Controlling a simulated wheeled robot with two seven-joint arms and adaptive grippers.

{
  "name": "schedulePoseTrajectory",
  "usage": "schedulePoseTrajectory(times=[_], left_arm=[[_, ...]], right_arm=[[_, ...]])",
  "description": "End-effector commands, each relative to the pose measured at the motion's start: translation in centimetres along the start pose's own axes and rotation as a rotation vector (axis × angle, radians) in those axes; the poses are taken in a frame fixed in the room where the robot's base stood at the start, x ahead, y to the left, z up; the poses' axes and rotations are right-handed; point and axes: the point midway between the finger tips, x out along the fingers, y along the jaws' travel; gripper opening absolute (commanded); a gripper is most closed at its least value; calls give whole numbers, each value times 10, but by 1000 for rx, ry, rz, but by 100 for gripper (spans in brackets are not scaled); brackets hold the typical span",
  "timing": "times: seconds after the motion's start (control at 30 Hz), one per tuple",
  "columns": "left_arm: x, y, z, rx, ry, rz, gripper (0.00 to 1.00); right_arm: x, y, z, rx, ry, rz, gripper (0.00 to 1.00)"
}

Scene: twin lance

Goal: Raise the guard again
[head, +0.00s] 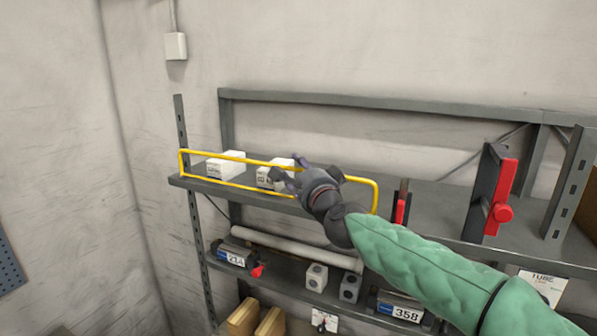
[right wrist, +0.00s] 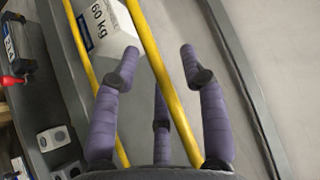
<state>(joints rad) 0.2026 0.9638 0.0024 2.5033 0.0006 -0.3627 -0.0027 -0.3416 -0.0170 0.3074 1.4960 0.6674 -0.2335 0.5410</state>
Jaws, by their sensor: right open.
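The guard is a yellow tube frame (head: 361,180) along the front of the upper shelf. In the head view its top bar shows above its lower bar, in front of two white boxes, and my gripper hides part of it. My right gripper (head: 286,168) is at the guard's middle, with its fingers spread. In the right wrist view a yellow bar (right wrist: 168,90) runs between the open fingers (right wrist: 158,50); I cannot tell whether they touch it. My left gripper is not in view.
White boxes (head: 226,165) stand on the upper shelf (head: 440,205); one reads 60 kg (right wrist: 106,25) in the right wrist view. Red-handled clamps (head: 499,200) stand to the right. The lower shelf holds a pale tube (head: 285,247), grey blocks (head: 316,277) and labelled units (head: 401,309).

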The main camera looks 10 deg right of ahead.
Motion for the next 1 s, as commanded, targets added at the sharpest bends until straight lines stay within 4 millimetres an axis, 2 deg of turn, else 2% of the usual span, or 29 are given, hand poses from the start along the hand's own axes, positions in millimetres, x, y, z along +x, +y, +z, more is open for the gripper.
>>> schedulePoseTrajectory(times=[0.27, 0.7, 0.83, 1.0], left_arm=[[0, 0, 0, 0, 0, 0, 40], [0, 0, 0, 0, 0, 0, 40], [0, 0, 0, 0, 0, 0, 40], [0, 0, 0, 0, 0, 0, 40]], right_arm=[[-28, -1, 0, 0, 0, -2, 44], [-100, -2, 0, 1, 0, -4, 44], [-113, -1, 0, 1, 0, -3, 44], [-120, -1, 0, -1, 1, -2, 44]])
